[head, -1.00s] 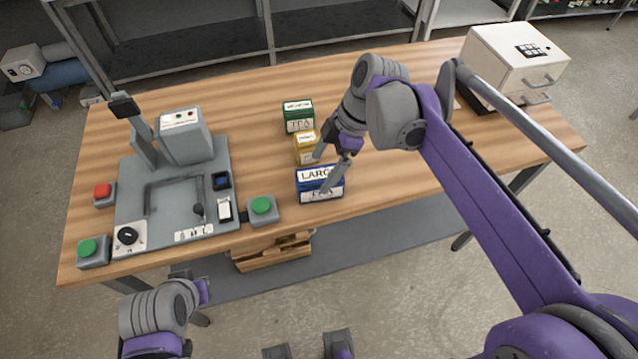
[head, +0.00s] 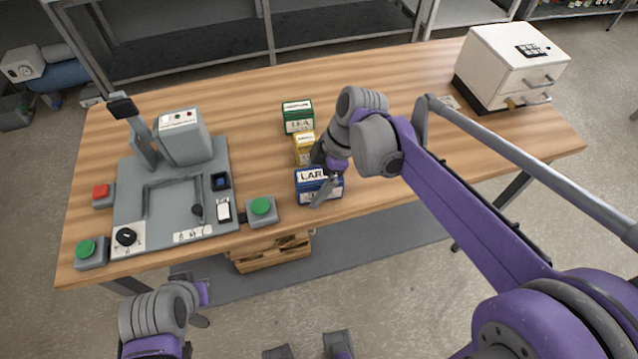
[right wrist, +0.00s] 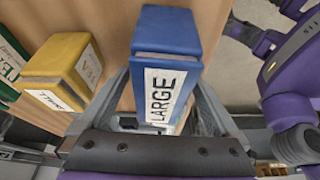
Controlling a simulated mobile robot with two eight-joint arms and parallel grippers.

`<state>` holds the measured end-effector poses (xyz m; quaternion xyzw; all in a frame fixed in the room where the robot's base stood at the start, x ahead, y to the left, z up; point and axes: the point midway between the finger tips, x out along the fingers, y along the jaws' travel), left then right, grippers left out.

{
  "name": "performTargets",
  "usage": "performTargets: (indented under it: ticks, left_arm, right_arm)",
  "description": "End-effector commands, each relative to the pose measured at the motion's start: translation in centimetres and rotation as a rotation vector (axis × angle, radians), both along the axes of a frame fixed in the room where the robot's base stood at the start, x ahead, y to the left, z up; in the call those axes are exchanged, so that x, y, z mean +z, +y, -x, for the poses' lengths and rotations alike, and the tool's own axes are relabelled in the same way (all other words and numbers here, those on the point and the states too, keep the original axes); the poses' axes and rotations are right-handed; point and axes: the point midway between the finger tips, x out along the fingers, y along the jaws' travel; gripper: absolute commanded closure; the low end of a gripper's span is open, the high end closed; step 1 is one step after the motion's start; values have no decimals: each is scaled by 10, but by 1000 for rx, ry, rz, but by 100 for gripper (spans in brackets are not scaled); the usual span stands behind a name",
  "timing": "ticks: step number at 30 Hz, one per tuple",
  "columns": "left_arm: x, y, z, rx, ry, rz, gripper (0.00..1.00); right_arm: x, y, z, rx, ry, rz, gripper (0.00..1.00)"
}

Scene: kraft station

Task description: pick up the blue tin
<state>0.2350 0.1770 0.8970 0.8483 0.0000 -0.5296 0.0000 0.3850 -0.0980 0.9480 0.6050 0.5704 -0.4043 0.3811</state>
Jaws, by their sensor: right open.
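The blue tin (head: 331,190) stands near the front edge of the wooden table, with a white label reading LARGE. It also shows in the right wrist view (right wrist: 166,42). My right gripper (head: 318,180) is open over the tin. In the right wrist view one finger of it (right wrist: 165,92) lies on each side of the tin, which is between them; I cannot tell whether they touch it. In the head view the gripper hides part of the tin's top and label. My left gripper (head: 196,296) is at the lower left, off the table's front; its jaws are unclear.
A yellow tin (head: 304,148) stands just behind the blue one, and a green tin (head: 298,116) behind that. A grey station with a scale plate (head: 130,190) and green button (head: 262,208) is to the left. A white drawer cabinet (head: 505,55) stands at the back right.

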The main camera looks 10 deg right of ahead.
Motion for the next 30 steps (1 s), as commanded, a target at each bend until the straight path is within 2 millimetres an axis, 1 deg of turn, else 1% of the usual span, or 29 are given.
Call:
performTargets:
  ticks: [9,17,20,24,26,27,29,30]
  left_arm:
    - [-2,0,1,0,1,0,100]
    - [-2,0,0,0,1,0,100]
    - [-2,0,0,0,1,0,100]
    - [-2,0,1,0,1,0,100]
    - [-2,0,1,0,1,0,100]
    - [-2,0,1,0,1,0,100]
    - [-2,0,1,0,1,0,100]
    - [-2,0,0,0,1,0,100]
  right_arm:
    - [-4,0,0,0,0,0,3]
    - [-4,0,0,0,0,0,3]
    - [-4,0,0,0,0,0,19]
    - [-4,0,0,0,0,0,44]
    - [-4,0,0,0,0,0,55]
    - [-4,0,0,0,0,0,62]
    - [-4,0,0,0,0,0,73]
    - [-4,0,0,0,0,0,80]
